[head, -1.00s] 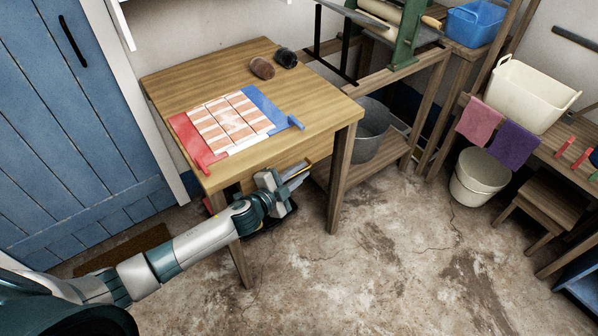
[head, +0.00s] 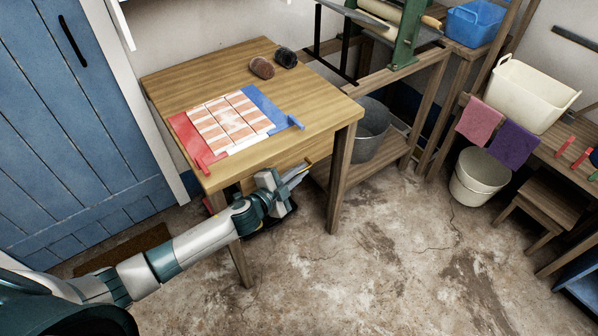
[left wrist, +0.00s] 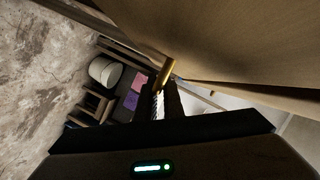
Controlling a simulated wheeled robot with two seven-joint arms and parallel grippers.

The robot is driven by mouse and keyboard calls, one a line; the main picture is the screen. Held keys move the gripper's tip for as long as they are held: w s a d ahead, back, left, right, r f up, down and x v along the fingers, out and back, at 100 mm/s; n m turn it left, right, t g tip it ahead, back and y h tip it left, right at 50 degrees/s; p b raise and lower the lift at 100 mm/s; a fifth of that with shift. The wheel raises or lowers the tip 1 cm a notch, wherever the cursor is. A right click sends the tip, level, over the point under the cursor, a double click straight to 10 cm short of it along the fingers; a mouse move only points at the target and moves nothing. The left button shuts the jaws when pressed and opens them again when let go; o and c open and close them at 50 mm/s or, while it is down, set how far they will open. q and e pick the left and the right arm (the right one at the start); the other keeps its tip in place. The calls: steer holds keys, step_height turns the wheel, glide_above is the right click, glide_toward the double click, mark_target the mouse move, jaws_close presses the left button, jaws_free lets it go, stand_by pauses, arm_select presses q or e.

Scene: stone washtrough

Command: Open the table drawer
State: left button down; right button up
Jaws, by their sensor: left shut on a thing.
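The wooden table (head: 200,80) stands left of centre in the head view. Its drawer front (head: 275,163) shows under the front edge of the top, partly hidden by my left gripper (head: 302,170). The gripper is at the drawer front, shut on the brass drawer handle (left wrist: 166,72), which shows between the fingers in the left wrist view. I cannot tell whether the drawer stands out from the table. My right gripper is not in view.
A grey metal tub (head: 371,130) stands right of the table. A cream bucket (head: 480,175) stands farther right. The floor in front is clear.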

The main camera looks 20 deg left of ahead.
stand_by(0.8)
